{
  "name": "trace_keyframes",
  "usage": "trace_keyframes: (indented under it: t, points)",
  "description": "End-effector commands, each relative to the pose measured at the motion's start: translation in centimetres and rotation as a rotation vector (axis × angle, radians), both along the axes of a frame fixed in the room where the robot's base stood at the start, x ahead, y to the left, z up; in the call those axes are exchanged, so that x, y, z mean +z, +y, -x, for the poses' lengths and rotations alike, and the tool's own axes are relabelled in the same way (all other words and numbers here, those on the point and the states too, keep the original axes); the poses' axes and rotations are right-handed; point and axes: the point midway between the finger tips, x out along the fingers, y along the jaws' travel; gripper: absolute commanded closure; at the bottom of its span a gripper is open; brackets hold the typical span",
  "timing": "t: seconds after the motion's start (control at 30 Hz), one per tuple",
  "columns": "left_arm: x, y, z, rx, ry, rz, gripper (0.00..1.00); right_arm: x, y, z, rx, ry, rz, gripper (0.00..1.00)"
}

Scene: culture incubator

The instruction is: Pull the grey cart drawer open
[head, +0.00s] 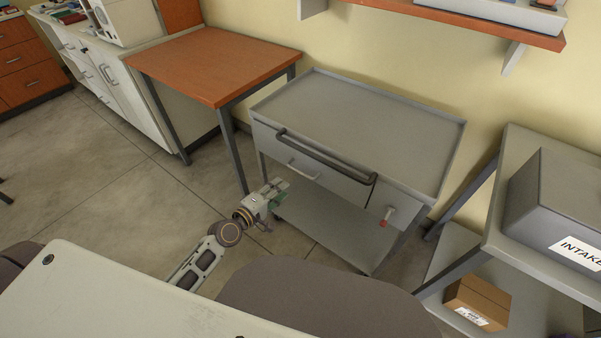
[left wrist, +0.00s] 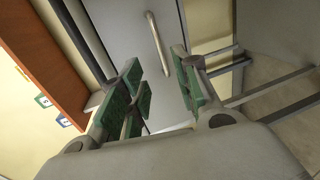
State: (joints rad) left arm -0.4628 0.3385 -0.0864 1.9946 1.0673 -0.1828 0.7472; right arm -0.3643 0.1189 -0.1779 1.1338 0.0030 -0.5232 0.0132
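The grey cart (head: 365,115) stands against the wall with its drawer front (head: 330,178) facing me. The drawer looks closed, and its pale bar handle (head: 303,170) is on the left part of the front. My left gripper (head: 278,190) is below and a little left of that handle, apart from it. In the left wrist view the green-padded fingers of the left gripper (left wrist: 160,80) are spread with nothing between them. The handle (left wrist: 158,43) shows beyond the fingertips there, on the grey drawer front (left wrist: 120,30). My right gripper is not in view.
A dark push bar (head: 325,158) crosses the cart's front above the handle. A red-ended part (head: 387,215) sticks out at the right. The lower shelf (head: 335,230) is empty. A wooden table (head: 215,65) stands left, and a grey rack (head: 500,225) with boxes stands right.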

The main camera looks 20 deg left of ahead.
Motion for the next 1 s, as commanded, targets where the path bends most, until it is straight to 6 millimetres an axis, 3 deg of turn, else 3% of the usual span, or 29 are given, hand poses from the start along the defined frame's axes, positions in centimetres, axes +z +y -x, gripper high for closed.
trace_keyframes:
  t: [0.67,1.0]
  points:
    - [-1.1,-1.9,-5.1,0.0,-0.001,0.001,0.68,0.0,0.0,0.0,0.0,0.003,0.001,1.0]
    - [-1.7,-2.8,-7.8,0.0,0.001,0.002,0.68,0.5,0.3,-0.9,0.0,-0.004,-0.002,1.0]
